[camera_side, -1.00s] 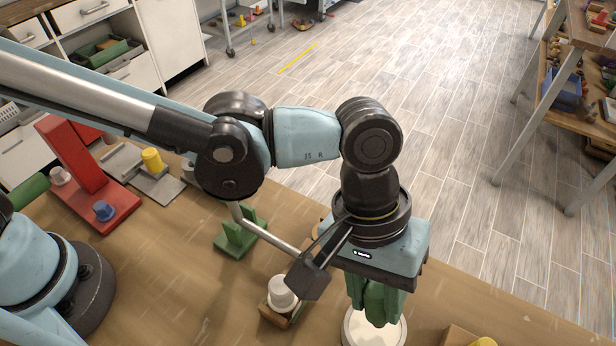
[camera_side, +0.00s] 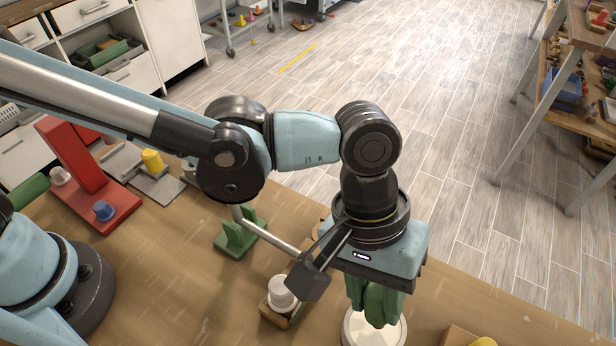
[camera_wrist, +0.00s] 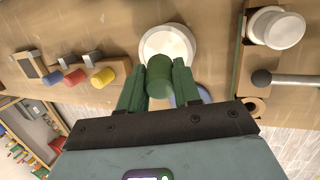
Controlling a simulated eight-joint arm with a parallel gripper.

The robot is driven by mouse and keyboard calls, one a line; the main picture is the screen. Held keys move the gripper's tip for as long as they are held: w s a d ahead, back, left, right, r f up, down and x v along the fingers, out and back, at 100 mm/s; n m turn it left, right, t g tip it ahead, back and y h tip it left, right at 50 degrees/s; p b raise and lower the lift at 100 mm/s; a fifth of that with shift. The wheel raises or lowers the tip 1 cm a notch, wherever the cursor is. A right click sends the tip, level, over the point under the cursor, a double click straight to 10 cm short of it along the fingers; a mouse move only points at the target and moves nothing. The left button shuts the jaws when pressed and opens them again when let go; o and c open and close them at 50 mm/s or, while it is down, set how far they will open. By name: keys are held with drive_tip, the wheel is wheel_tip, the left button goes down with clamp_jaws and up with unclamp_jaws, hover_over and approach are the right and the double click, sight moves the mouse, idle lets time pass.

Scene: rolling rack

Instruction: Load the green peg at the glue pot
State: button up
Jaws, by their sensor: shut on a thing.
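My gripper (camera_wrist: 158,82) has green fingers and is shut on the green peg (camera_wrist: 159,72), which shows as a short cylinder between the fingertips in the wrist view. In the side view my gripper (camera_side: 376,302) points down above a white round pot (camera_side: 374,330), and the peg is hard to tell from the fingers. The pot (camera_wrist: 167,36) lies just beyond the peg in the wrist view and is partly covered by it. Whether the peg's lower end touches the pot is hidden.
A white cylinder (camera_side: 281,291) sits in a wooden holder left of my gripper. A green slotted stand (camera_side: 240,236) is behind it. A red stand (camera_side: 90,180) and a grey rack with a yellow peg (camera_side: 152,160) are farther left.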

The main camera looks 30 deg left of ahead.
sight(378, 293)
drive_tip(key=shift+f, duration=0.5)
idle(0.8)
drive_tip(key=shift+r, duration=3.5)
drive_tip(key=shift+w, duration=0.1)
drive_tip(key=w+a+r, duration=0.1)
drive_tip(key=w+a, duration=0.5)
drive_tip(key=a, duration=0.4)
drive_tip(key=w+a+r, duration=0.1)
drive_tip(key=w+a, duration=0.5)
drive_tip(key=a, duration=0.4)
drive_tip(key=a+r, duration=0.2)
drive_tip(key=a, duration=1.8)
drive_tip(key=shift+s, duration=0.15)
